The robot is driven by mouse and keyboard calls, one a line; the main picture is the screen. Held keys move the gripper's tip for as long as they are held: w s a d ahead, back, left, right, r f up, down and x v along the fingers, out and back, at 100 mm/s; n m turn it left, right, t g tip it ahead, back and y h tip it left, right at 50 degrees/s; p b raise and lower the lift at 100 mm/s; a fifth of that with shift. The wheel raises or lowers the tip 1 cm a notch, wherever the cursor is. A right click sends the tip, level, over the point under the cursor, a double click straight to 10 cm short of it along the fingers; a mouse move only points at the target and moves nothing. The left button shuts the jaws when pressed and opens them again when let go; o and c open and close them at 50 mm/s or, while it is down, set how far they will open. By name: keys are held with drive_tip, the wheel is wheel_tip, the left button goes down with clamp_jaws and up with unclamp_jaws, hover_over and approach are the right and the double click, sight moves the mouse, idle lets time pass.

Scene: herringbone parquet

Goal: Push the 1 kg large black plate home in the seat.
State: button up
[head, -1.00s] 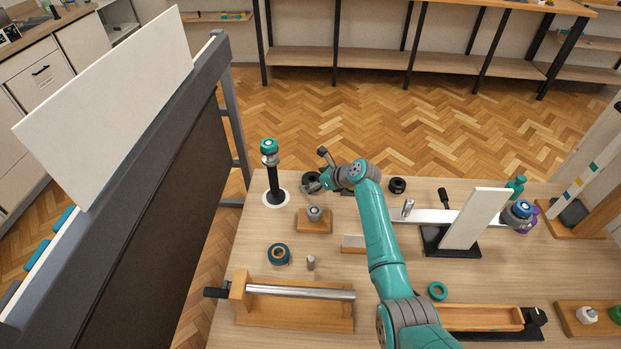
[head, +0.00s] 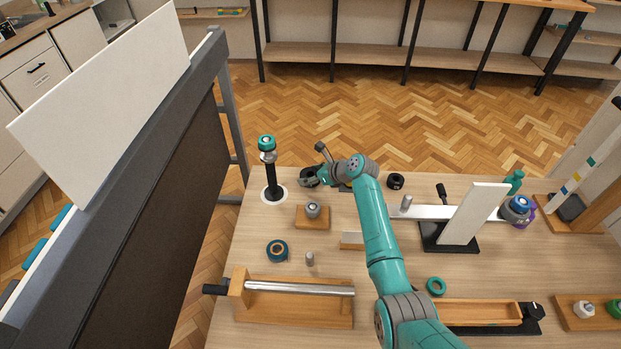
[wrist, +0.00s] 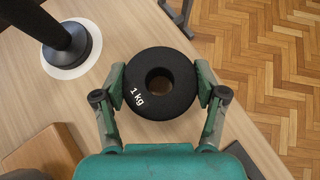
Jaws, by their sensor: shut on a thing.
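The large black plate (wrist: 183,92) is a thick ring with "1 kg" in white on its face. In the wrist view my gripper (wrist: 162,92) is shut on it, with one finger on each side of its rim. Bare wood shows through its hole. In the head view the plate (head: 308,173) is at the far side of the table, right of a black upright post (head: 271,177) on a white disc. The plate is beside the post, apart from it. I cannot tell which thing is the seat.
The post carries a grey and teal piece at its top. A wooden block (head: 312,220) with a grey knob stands nearer. Another black ring (head: 396,181) lies to the right. A tilted white panel (head: 473,214) and a steel bar (head: 300,289) on a wooden stand are also on the table.

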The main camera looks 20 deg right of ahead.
sight(409, 197)
drive_tip(key=shift+r, duration=1.95)
drive_tip(key=shift+s+d+r+m+t+h, duration=0.35)
drive_tip(key=shift+s+d+r+m+h, duration=0.6)
drive_tip(key=shift+s+d+r, duration=2.8)
drive_tip(key=shift+s+d+r+m+t+h, duration=0.3)
drive_tip(key=shift+s+d+r+m+h, duration=0.65)
drive_tip(key=shift+s+d+r, duration=2.75)
drive_tip(key=shift+s+d+r+m+t+h, duration=0.35)
drive_tip(key=shift+s+d+r+m+h, duration=1.15)
drive_tip(key=shift+s, duration=3.9)
drive_tip(key=shift+d+r+n+y, duration=0.4)
drive_tip(key=shift+d+y, duration=0.2)
drive_tip(key=shift+y, duration=0.2)
drive_tip(key=shift+f, duration=2.7)
drive_tip(key=shift+f, duration=0.1)
